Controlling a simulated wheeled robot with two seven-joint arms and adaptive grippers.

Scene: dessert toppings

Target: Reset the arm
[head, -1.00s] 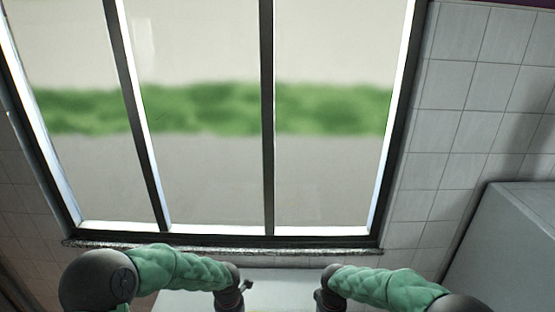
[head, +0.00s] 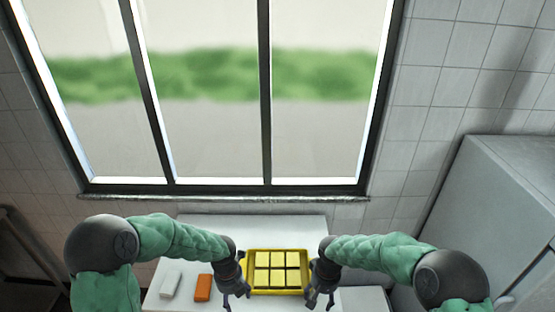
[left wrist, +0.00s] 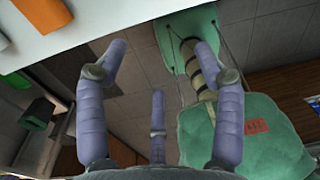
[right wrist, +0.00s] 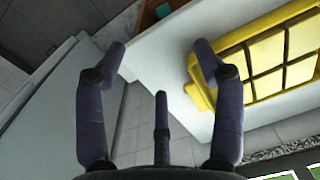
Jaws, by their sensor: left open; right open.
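My left gripper (head: 236,300) is open and empty at the left side of the yellow tray in the head view. Its spread fingers show in the left wrist view (left wrist: 160,60), above the floor and part of my green body. My right gripper (head: 320,298) is open and empty at the right side of the tray. Its spread fingers show in the right wrist view (right wrist: 160,60), beside the table edge. Both arms are bent inward at a similar height.
The yellow tray (head: 306,254) holds several yellow blocks on the white table (head: 200,219). A white block (head: 171,284) and an orange block (head: 203,288) lie to its left. A large grey cabinet (head: 500,200) stands at the right. A window (head: 265,100) is behind.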

